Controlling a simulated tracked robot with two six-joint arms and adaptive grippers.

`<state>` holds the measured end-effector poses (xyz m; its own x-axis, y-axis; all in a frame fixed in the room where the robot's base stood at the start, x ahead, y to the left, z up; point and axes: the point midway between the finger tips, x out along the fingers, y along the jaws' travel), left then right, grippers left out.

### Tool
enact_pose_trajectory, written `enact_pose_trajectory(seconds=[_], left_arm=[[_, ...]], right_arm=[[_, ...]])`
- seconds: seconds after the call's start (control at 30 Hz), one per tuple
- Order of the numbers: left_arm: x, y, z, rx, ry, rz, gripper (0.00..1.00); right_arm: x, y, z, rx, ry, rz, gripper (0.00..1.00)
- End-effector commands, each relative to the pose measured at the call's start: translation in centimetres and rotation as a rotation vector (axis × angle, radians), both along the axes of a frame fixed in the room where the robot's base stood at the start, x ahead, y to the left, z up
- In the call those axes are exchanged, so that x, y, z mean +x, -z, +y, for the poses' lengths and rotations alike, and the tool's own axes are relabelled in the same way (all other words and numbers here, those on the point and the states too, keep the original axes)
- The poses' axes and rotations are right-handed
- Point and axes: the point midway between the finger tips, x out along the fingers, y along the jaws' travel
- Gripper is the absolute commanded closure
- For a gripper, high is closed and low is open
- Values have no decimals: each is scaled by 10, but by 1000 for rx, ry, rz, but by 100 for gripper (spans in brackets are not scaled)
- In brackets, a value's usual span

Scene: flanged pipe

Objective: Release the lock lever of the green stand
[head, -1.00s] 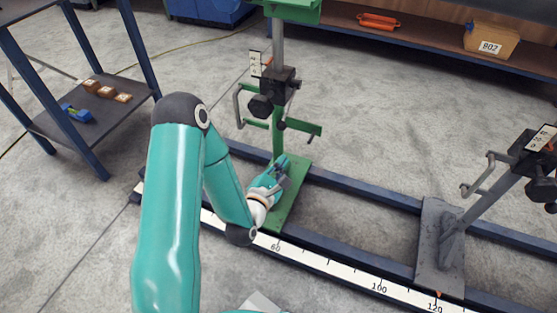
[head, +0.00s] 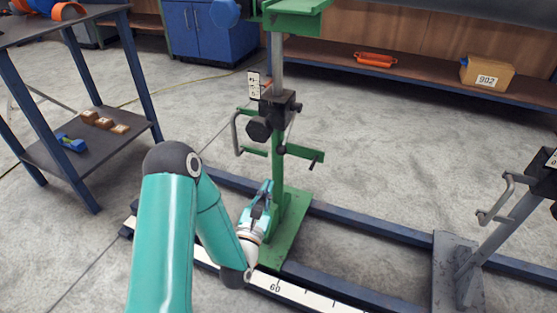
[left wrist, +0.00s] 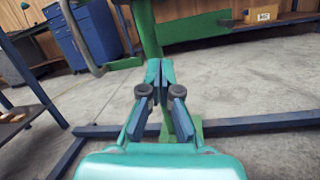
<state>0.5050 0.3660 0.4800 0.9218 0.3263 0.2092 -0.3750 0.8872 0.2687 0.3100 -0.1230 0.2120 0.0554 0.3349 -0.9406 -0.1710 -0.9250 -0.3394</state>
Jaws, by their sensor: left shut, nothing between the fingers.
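The green stand (head: 280,170) stands upright on a green base plate (head: 291,232) across the rails. Its post carries a dark clamp with a black knob (head: 258,130), a thin lever (head: 289,127) hanging beside the post, and a grey handle at left. Below, a green crossbar (head: 301,152) ends in a dark tip. I cannot tell for certain which part is the lock lever. My left gripper (head: 267,187) is shut and empty, pointing up beside the lower post, below the crossbar. In the left wrist view its fingertips (left wrist: 160,64) meet in front of the post (left wrist: 146,28). My right gripper is out of view.
Blue rails with a white scale (head: 290,290) run along the floor. A grey stand (head: 508,225) is at right. A dark shelf unit (head: 75,150) is at left. A workbench shelf (head: 420,77) is behind. The floor between is clear.

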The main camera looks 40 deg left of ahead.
Motion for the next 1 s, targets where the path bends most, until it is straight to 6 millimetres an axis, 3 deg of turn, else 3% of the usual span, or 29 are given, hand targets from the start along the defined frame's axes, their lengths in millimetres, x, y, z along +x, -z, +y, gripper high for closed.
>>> enact_pose_trajectory(seconds=[0.47, 0.7, 1.0], left_arm=[[83, -19, 30, 2, -3, -5, 100], [67, -46, 15, 0, 0, -2, 100], [64, -51, 12, -2, -2, 1, 100]], right_arm=[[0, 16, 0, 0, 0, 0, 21], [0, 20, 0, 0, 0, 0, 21], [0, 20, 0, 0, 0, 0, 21]])
